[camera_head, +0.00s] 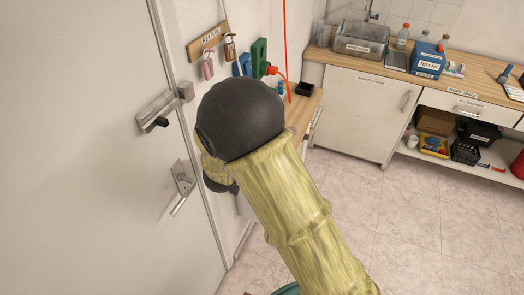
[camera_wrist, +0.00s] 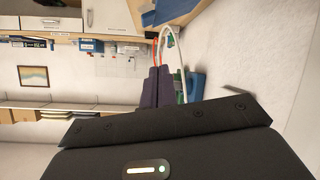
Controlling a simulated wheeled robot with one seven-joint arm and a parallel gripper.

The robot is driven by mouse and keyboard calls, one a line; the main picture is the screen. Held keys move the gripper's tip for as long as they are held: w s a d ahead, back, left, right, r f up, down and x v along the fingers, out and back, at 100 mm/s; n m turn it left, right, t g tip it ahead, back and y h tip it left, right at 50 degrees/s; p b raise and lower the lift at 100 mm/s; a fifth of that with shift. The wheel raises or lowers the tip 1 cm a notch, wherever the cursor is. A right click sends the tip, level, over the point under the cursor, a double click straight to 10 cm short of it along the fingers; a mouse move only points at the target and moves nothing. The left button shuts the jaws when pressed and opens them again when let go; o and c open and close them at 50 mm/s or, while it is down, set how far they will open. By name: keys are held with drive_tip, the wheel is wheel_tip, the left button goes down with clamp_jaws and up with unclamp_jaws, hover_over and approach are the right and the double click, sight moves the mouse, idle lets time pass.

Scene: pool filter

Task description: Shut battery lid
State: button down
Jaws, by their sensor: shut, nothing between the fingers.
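No battery lid can be made out for certain in either view. A green device (camera_head: 259,58) is on the wall beyond my arm in the head view, with a blue part (camera_head: 244,64) on its left and a red part (camera_head: 271,70) on its right. In the wrist view, a blue and green item (camera_wrist: 194,86) is just right of my gripper (camera_wrist: 158,72). My gripper's dark fingers are together and empty. I cannot tell whether they touch that item. In the head view my arm hides the gripper and part of the wall bench.
A door with metal handles (camera_head: 158,108) is at the left. A key rack (camera_head: 208,40) hangs beside it. A red hose (camera_head: 285,35) hangs down by the green device. A worktop with a sink (camera_head: 358,40) and a blue box (camera_head: 428,60) is at the right. The tiled floor between is clear.

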drive_tip(key=s+a+h, duration=0.1)
drive_tip(key=s+a+t+h, duration=0.1)
drive_tip(key=s+a+h, duration=0.1)
drive_tip(key=shift+s+f, duration=0.2)
drive_tip(key=shift+f, duration=0.1)
drive_tip(key=p+x, duration=0.1)
drive_tip(key=x, duration=0.2)
drive_tip(key=p+x, duration=0.1)
drive_tip(key=x, duration=0.6)
drive_tip(key=shift+w+r+p, duration=0.1)
drive_tip(key=shift+r+p, duration=0.2)
drive_tip(key=shift+p, duration=0.1)
drive_tip(key=shift+s+d+f+p, duration=0.1)
drive_tip(key=shift+d+f+p, duration=0.15)
drive_tip(key=shift+f, duration=0.35)
drive_tip(key=shift+s+d+f+p, duration=0.15)
drive_tip(key=shift+d+f, duration=0.15)
drive_tip(key=shift+f, duration=0.3)
drive_tip(key=shift+s+d+f, duration=0.1)
drive_tip(key=shift+d+f, duration=0.15)
drive_tip(key=shift+f, duration=0.4)
drive_tip(key=shift+f, duration=0.1)
